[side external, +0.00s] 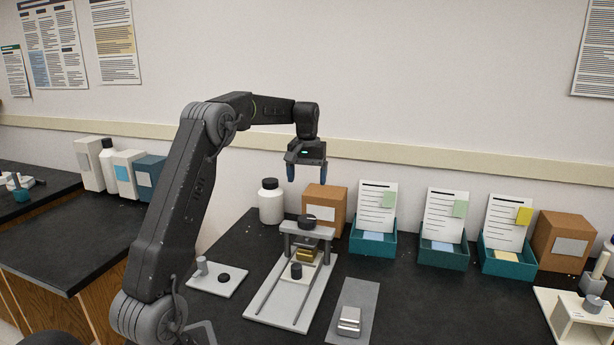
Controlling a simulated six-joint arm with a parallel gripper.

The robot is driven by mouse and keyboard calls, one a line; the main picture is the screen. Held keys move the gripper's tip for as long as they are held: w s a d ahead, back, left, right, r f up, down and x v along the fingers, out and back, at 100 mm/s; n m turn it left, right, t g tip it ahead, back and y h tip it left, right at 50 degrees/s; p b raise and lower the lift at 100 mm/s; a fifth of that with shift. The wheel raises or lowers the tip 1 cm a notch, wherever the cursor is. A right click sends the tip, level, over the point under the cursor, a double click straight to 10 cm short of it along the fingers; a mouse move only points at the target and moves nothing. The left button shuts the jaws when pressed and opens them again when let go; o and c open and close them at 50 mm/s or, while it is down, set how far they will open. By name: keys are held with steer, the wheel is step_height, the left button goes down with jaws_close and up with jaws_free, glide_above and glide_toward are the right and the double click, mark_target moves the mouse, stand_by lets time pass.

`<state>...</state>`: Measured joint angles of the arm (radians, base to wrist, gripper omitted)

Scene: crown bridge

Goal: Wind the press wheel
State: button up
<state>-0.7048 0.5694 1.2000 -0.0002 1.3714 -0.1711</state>
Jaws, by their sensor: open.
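The press (307,230) stands on a pale base plate at the middle of the black bench. Its wheel (307,222) is a dark round knob on top of the press's crossbar. A brass-coloured block (306,255) sits under the crossbar, and a small carriage with a black knob (296,271) is in front of it on the plate. My gripper (307,173) is open and empty, pointing down above the wheel and apart from it. How far it is from the wheel in depth is hard to tell.
A white bottle (271,204) and a brown box (325,206) stand behind the press. Teal trays with cards (374,243) line the back right. A metal block on a grey plate (349,320) lies at front right. A white plate with pegs (217,279) lies at left.

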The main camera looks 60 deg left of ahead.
mark_target(308, 218)
steer(key=shift+r, duration=0.1)
stand_by(0.5)
steer(key=f+m, duration=1.3)
steer(key=m, duration=0.2)
steer(key=shift+w+d+f, duration=0.1)
steer(key=shift+w+f, duration=0.1)
steer(key=shift+f, duration=0.2)
steer(key=shift+c, duration=0.2)
steer(key=c, duration=0.9)
